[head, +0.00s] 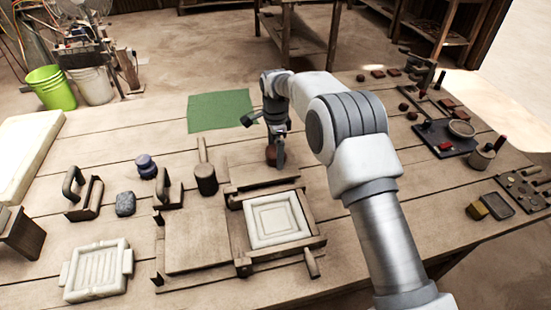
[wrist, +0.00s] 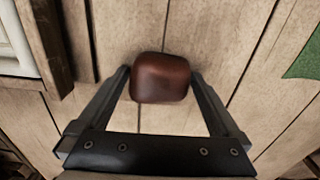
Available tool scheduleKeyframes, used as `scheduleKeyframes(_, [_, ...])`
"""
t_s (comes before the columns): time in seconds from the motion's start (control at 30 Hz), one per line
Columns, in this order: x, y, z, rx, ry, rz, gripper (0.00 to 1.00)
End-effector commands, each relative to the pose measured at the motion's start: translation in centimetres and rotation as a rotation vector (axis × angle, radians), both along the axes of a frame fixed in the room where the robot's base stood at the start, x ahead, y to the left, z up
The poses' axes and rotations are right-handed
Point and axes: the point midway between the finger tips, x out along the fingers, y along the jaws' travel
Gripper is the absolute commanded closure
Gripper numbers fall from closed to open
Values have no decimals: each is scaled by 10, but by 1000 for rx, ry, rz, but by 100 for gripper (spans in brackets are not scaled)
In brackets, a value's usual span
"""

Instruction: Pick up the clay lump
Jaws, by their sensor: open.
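The clay lump (wrist: 160,78) is a rounded, reddish-brown block on the wooden table. In the wrist view it lies between the tips of my gripper (wrist: 160,80), whose two fingers stand apart on either side of it. A gap shows by the left finger; whether the right finger touches it I cannot tell. In the head view my gripper (head: 277,158) points down at the table behind the press, and the clay lump (head: 271,154) shows partly, hidden in part by the fingers.
The wooden press with a square white mould (head: 275,219) stands just in front of my gripper. A dark mallet (head: 206,178) lies to its left, and a green mat (head: 219,110) lies behind left. Several small blocks and tools sit at the right. Bare table surrounds the lump.

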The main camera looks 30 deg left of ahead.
Motion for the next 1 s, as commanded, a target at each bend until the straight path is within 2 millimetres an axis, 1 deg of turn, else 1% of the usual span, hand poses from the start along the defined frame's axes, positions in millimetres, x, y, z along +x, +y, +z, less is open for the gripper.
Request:
scheduleKeyframes(0.17, [0, 0, 0, 1, -1, 0, 0])
scheduleKeyframes(0.2, [0, 0, 0, 1, -1, 0, 4])
scheduleKeyframes(0.37, [0, 0, 0, 1, -1, 0, 32])
scheduleKeyframes(0.4, [0, 0, 0, 1, -1, 0, 40])
scheduleKeyframes(0.57, [0, 0, 1, 1, -1, 0, 68])
scheduleKeyframes(0.6, [0, 0, 1, 1, -1, 0, 76])
scheduleKeyframes(0.67, [0, 0, 1, 1, -1, 0, 86])
scheduleKeyframes(0.9, [1, 0, 2, 2, -2, 0, 87])
scheduleKeyframes(1.0, [1, 1, 6, 1, -3, 0, 87])
